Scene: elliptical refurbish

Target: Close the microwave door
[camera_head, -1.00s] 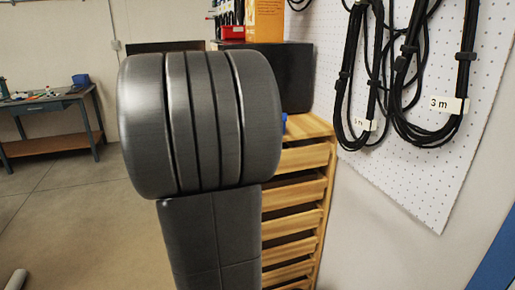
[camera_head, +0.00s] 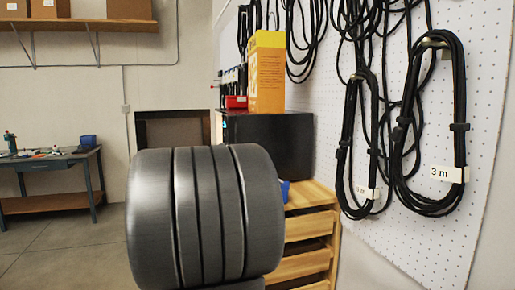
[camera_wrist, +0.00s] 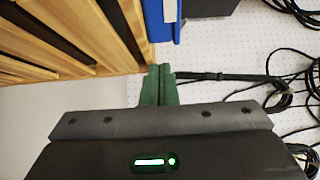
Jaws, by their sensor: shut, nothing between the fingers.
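The microwave (camera_head: 280,143) is a black box on top of a wooden drawer unit, partly behind my arm in the head view. Its door (camera_head: 172,116) appears to stand open, a dark framed panel reaching out to the left. My gripper (camera_wrist: 158,72) shows in the wrist view as two green fingers, shut together and empty. The fingers are beside the wooden drawer unit (camera_wrist: 62,62), with white pegboard behind. A dark edge at the top of the wrist view may be the microwave (camera_wrist: 208,7). The gripper is hidden in the head view.
A yellow box (camera_head: 267,72) and a red bin (camera_head: 236,102) stand on the microwave. A blue object (camera_wrist: 161,22) sits by the drawer unit's top. Black cables (camera_head: 430,125) hang on the pegboard at right. A workbench (camera_head: 50,172) stands far left; open floor lies before it.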

